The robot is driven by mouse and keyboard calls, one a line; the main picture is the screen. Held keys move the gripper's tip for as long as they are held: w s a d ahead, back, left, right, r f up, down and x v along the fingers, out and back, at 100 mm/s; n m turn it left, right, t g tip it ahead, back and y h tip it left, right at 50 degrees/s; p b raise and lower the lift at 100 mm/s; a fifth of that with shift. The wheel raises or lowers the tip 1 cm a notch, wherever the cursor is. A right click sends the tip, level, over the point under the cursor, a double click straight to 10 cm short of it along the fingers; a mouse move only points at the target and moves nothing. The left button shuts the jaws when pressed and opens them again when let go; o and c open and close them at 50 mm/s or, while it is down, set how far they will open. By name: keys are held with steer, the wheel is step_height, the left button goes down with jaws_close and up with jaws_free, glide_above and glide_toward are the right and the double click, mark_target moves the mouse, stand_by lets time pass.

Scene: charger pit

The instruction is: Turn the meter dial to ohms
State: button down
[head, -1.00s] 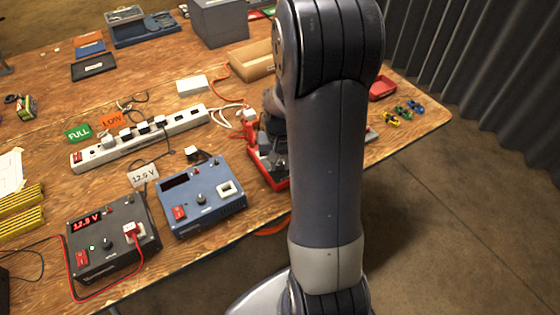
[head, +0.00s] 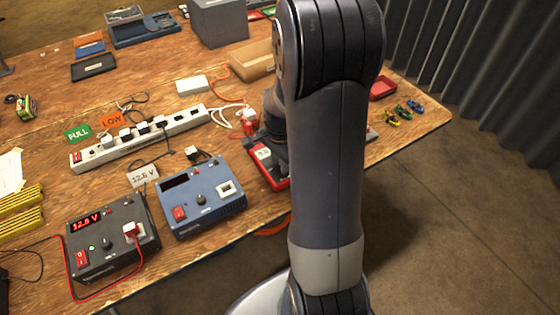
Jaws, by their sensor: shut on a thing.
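The red-edged meter (head: 271,183) lies near the right part of the bench, partly behind my arm. Its pale display (head: 262,153) shows, but I cannot read it surely. My gripper (head: 281,162) is a dark shape reaching down over the meter, largely covered by my own upper arm. It is shut on what seems to be the meter's dial. The dial, its pointer and its markings are hidden, so the setting cannot be told.
A blue charger (head: 203,203) and a dark charger (head: 112,240) with a lit red readout stand left of the meter. A white power strip (head: 140,138) with plugs lies behind. Coloured clips (head: 403,112) and a red tray (head: 383,88) lie to the right.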

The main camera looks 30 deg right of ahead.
steer(key=m, duration=0.4)
steer(key=shift+m, duration=2.2)
steer(key=c, duration=1.2)
jaws_free()
steer(key=shift+r, duration=0.1)
step_height(320, 180, up, 11)
steer(key=shift+f+p, duration=0.2)
steer(key=shift+p, duration=0.2)
